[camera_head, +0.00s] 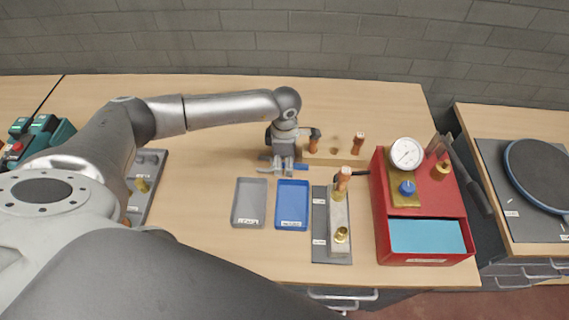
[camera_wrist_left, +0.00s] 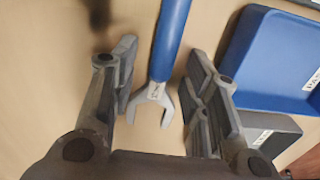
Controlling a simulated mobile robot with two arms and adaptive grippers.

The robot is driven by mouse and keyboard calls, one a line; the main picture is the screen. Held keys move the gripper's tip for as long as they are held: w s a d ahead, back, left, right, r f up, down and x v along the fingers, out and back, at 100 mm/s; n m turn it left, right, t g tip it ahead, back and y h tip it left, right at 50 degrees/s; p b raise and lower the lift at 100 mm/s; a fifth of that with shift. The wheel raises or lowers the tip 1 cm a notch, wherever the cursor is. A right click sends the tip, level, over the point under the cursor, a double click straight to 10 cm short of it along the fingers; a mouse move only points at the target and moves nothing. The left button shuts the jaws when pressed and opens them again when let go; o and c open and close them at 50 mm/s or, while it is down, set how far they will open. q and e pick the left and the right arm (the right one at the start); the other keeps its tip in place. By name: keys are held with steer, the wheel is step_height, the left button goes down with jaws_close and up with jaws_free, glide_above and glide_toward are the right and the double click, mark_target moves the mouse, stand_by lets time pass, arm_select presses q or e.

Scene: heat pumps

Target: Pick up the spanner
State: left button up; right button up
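The spanner (camera_wrist_left: 168,45) has a blue handle and a grey open-ended jaw, and lies on the wooden table. My left gripper (camera_wrist_left: 163,60) is open, with its fingers on either side of the spanner near the jaw. No contact shows between the fingers and the spanner. In the head view the left gripper (camera_head: 282,165) is low over the table behind the trays, and the blue end of the spanner (camera_head: 301,167) sticks out to its right. My right gripper is not in view.
A grey tray (camera_head: 249,202) and a blue tray (camera_head: 292,205) lie just in front of the gripper. Orange-handled tools (camera_head: 358,143) stand in a wooden rack to the right. A red box with a gauge (camera_head: 406,154) stands further right.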

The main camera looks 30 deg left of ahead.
arm_select(q)
steer(key=c, duration=0.7)
steer(key=shift+c, duration=0.2)
steer(key=shift+r, duration=0.15)
